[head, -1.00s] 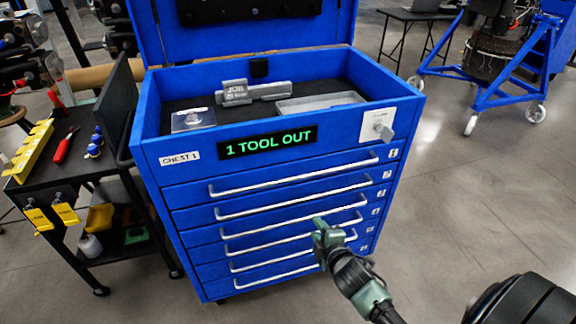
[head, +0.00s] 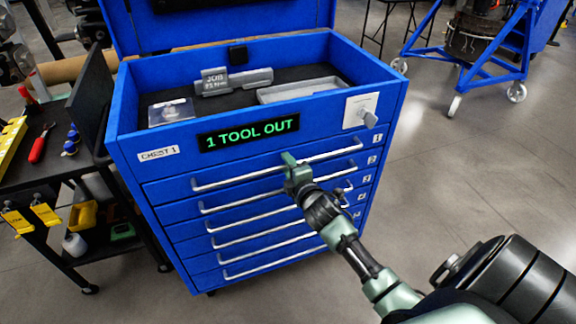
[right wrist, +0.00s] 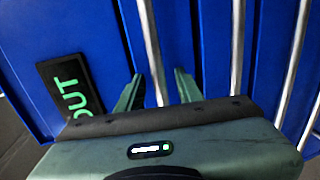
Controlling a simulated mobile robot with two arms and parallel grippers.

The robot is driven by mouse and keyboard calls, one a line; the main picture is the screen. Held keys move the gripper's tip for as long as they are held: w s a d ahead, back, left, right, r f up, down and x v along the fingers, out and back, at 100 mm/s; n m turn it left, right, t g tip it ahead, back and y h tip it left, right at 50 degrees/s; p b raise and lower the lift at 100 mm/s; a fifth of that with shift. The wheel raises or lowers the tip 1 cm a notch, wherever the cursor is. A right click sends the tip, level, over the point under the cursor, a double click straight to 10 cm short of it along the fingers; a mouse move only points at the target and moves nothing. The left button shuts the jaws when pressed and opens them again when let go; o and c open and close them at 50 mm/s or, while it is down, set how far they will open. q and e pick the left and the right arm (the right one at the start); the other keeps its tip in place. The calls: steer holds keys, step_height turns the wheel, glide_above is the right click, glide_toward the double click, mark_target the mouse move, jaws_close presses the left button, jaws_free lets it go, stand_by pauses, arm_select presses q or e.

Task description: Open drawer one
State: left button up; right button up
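The blue tool chest (head: 155,135) stands in the middle of the head view. Drawer one (head: 166,191) is its top drawer, marked 1 at the right end, and it is closed. Its long silver handle (head: 235,178) runs across the front. My right gripper (head: 289,161) is at this handle, right of its middle. In the right wrist view the two green fingers (right wrist: 158,88) are apart, with the drawer one handle (right wrist: 149,38) running between them. I cannot tell whether either finger touches the bar. My left gripper is not in view.
Several closed drawers with similar handles lie below. A black cart (head: 60,165) stands close on the left. A blue wheeled stand (head: 480,60) is at the back right.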

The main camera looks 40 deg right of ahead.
jaws_close()
stand_by(1.4)
